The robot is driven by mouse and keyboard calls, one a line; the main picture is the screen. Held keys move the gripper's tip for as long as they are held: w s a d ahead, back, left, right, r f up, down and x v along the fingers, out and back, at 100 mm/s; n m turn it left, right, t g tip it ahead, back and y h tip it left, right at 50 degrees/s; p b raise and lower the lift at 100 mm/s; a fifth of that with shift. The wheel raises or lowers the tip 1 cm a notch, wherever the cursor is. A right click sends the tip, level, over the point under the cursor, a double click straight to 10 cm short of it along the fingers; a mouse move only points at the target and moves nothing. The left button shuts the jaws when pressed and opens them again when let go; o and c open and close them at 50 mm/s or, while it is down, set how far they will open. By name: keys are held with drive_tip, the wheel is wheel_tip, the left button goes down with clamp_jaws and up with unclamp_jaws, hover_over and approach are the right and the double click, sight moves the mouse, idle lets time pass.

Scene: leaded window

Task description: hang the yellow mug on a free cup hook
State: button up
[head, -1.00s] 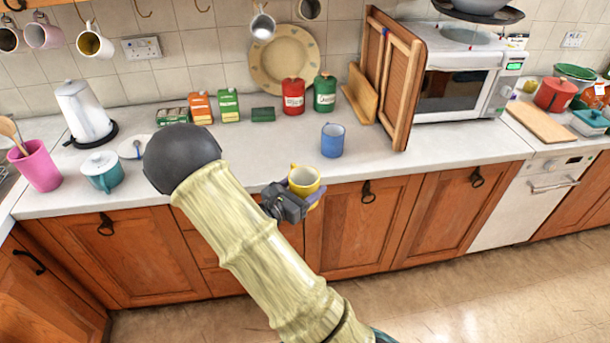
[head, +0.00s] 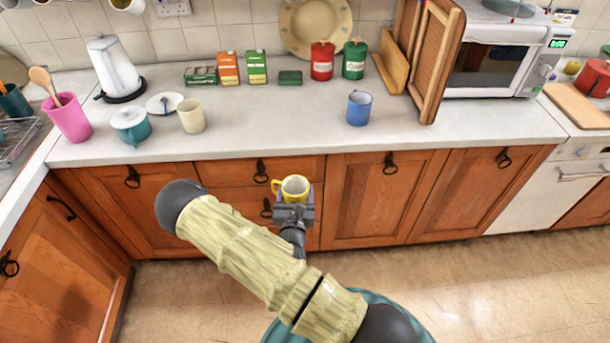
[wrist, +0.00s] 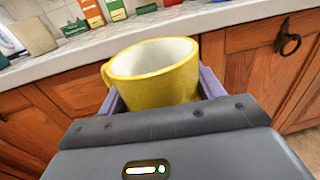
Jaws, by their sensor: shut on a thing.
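The yellow mug (head: 295,187) is held upright in my gripper (head: 295,195), in front of the drawers and below the counter edge. In the wrist view the mug (wrist: 155,75) sits between the two purple fingers of my gripper (wrist: 160,95), its white inside showing and its handle on the left. The cup hooks are out of the head view now. Only the lower parts of hanging mugs (head: 130,5) show at the top left edge.
A wooden folding door or rack (head: 437,60) stands by the microwave (head: 497,57). The counter's middle front is clear.

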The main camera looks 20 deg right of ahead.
drive_tip(key=s+a+f+n+t+y, duration=0.1)
drive_tip(key=s+a+f+n+y, duration=0.2)
drive_tip(key=f+y, duration=0.3)
wheel_tip(320, 180, down, 3)
drive_tip(key=shift+s+r+n+y, duration=0.1)
drive_tip(key=shift+s+n+y, duration=0.25)
drive_tip(key=shift+n, duration=0.35)
drive_tip(key=shift+w+a, duration=0.1)
drive_tip(key=shift+w, duration=0.05)
